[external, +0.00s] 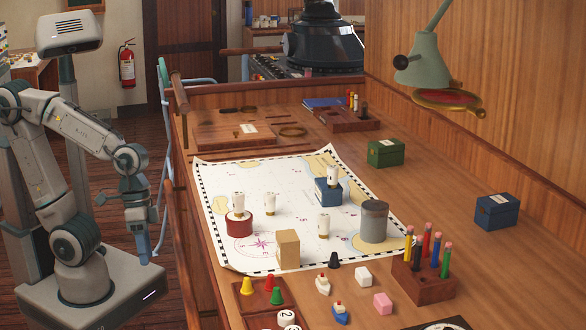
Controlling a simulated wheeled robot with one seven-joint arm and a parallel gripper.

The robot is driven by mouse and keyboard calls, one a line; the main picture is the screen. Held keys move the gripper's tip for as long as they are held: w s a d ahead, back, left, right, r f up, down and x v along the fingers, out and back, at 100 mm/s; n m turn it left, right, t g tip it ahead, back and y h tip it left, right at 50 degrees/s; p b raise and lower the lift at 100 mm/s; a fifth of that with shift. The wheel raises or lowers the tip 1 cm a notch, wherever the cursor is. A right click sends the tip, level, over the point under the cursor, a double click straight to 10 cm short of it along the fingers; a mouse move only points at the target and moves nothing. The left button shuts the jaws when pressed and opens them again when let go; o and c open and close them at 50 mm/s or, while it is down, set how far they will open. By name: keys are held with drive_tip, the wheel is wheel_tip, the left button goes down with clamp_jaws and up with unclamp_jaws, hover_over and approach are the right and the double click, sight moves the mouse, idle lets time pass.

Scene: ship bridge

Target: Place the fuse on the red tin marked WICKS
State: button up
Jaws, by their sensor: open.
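A round red tin (239,226) stands on the left part of the chart; any lettering on it is too small to read. A small white cylinder (238,204) with dark marks appears to stand on its top. Similar white cylinders stand on the chart to its right (270,203), nearer the middle (323,224), and on a blue box (328,194) as another one (333,176). I cannot tell which is the fuse. My gripper (149,258) hangs pointing down left of the table, well apart from these things. It is open, with nothing seen in it.
The chart (285,244) also holds a tan block (287,249) and a grey canister (374,222). A wooden pen holder (424,281), toy boats and game pieces lie at the front. A green lamp (424,65) overhangs the right. A raised edge (190,235) runs along the table's left side.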

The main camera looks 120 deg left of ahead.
drive_tip(key=d+m, duration=0.1)
drive_tip(key=m, duration=0.1)
drive_tip(key=m+y, duration=0.1)
drive_tip(key=m, duration=0.2)
drive_tip(key=d+m, duration=0.1)
drive_tip(key=m, duration=0.2)
drive_tip(key=shift+d+r+y, duration=0.25)
drive_tip(key=shift+d+y, duration=0.05)
drive_tip(key=shift+y, duration=0.1)
